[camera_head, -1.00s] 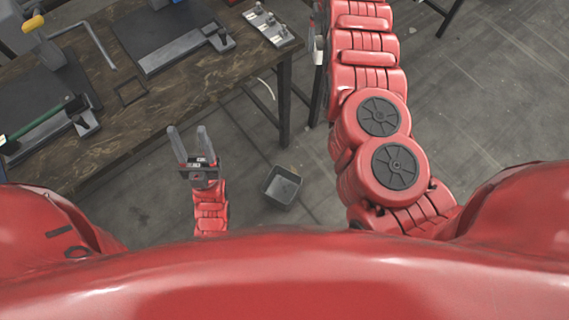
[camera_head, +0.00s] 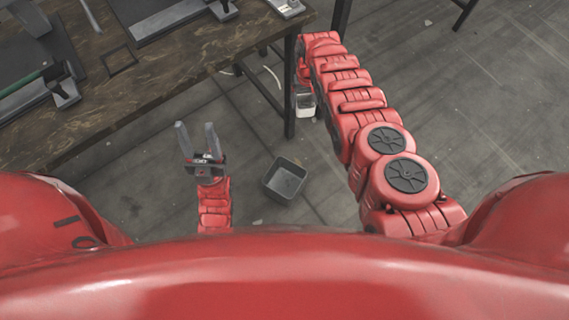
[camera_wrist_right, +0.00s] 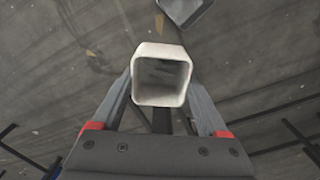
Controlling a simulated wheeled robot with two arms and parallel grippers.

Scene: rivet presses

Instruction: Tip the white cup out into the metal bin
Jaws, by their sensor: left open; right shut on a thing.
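The white cup (camera_head: 306,104) hangs in the air beside my right arm, near the table leg and above the bin in the picture. In the right wrist view the cup (camera_wrist_right: 162,50) sits between the fingers of my right gripper (camera_wrist_right: 161,78), which is shut on it. Its square mouth faces that camera; something greyish shows inside, too unclear to name. The metal bin (camera_head: 283,190) is a dark grey square bin on the floor, apart from the cup. Part of the bin (camera_wrist_right: 184,12) shows at the top of the right wrist view. My left gripper (camera_head: 196,127) is open and empty, left of the bin.
A dark wooden table (camera_head: 150,95) with press tools on it fills the upper left. Its metal leg (camera_head: 289,100) stands close to the cup's left. Floor around the bin is clear.

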